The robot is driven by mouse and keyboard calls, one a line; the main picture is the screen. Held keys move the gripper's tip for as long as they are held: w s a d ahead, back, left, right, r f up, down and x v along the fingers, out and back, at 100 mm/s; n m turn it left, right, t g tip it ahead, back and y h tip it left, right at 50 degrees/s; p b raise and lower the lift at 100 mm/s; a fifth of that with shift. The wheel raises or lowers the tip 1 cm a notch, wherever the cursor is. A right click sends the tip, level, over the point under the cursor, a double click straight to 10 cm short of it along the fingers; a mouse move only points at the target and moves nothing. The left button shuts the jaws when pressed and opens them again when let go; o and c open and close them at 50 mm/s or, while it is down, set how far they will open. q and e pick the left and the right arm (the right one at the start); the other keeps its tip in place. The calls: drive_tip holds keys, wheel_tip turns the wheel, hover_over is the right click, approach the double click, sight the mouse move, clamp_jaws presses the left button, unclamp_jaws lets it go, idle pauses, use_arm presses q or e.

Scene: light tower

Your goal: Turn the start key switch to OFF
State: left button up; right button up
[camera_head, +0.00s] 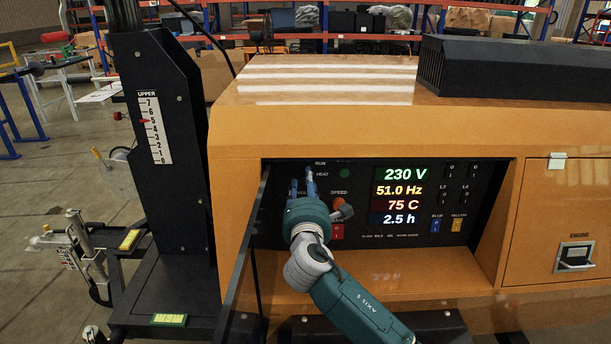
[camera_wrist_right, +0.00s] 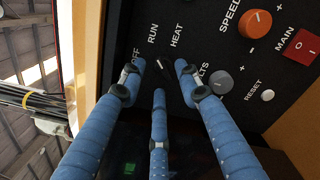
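The start key switch (camera_wrist_right: 161,65) is a small dark knob with a pale mark, beside the labels OFF, RUN and HEAT in the right wrist view. My right gripper (camera_wrist_right: 159,72) has three blue fingers spread apart around it, with the key in the gap between their tips. I see no clear contact with the key. In the head view my right gripper (camera_head: 309,178) reaches to the upper left of the dark control panel (camera_head: 400,246) and covers the key. My left gripper is not in view.
An orange speed knob (camera_wrist_right: 255,23), a grey volts knob (camera_wrist_right: 220,82), a reset button (camera_wrist_right: 267,95) and the red main switch (camera_wrist_right: 301,46) are close by. The panel sits recessed in the orange housing (camera_head: 330,127), with an open door (camera_head: 243,262) at its left.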

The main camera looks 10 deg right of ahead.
drive_tip(key=w, duration=0.3)
drive_tip(key=shift+w+d, duration=0.15)
drive_tip(key=shift+d, duration=0.25)
clamp_jaws()
